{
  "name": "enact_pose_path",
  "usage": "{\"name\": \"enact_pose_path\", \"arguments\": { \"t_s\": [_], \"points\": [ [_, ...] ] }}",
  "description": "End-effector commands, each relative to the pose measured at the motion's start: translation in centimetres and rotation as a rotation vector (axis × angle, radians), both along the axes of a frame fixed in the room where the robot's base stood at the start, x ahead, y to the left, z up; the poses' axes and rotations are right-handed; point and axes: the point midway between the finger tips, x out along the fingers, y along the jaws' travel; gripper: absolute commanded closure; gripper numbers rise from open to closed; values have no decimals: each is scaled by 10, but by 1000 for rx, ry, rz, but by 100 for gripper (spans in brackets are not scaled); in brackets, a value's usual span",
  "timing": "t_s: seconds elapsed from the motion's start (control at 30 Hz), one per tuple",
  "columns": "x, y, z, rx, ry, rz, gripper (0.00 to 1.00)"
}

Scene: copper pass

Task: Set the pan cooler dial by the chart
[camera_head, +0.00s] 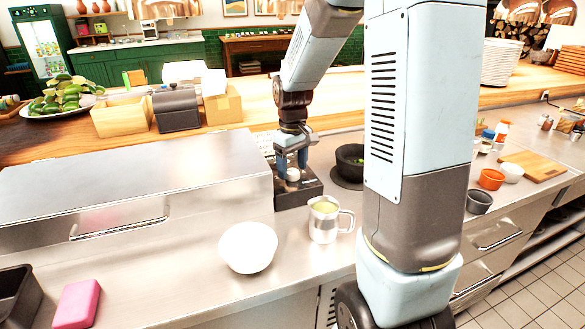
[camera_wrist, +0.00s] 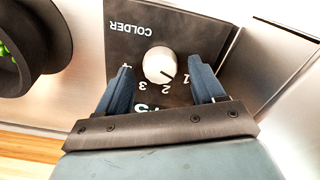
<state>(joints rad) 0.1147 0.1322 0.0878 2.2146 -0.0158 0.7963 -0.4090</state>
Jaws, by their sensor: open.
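The cooler dial (camera_wrist: 160,64) is a round white knob on a black panel (camera_wrist: 130,40), marked with numbers and COLDER, upside down in the wrist view. A dark mark on the knob points to the lower right, near the 1. My gripper (camera_wrist: 158,68) is open, with one blue finger on each side of the dial and gaps visible between. In the head view, my gripper (camera_head: 291,165) points down over the dial (camera_head: 293,175) and its black panel (camera_head: 300,193). I cannot make out a chart in either view.
A steel lidded unit (camera_head: 130,180) stands left of the panel. A metal mug (camera_head: 324,222) and a white bowl (camera_head: 248,248) stand in front, and a black bowl (camera_head: 350,163) to the right. A pink block (camera_head: 77,304) lies at the front left.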

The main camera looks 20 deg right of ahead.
Motion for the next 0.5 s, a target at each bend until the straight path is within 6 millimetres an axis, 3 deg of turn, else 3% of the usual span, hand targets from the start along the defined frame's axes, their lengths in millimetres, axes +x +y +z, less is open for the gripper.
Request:
{"name": "enact_pose_path", "arguments": {
  "t_s": [0.43, 0.5],
  "points": [
    [0, 0, -10, -1, -1, 0, 32],
    [0, 0, -10, -1, -1, 0, 38]
  ]
}}
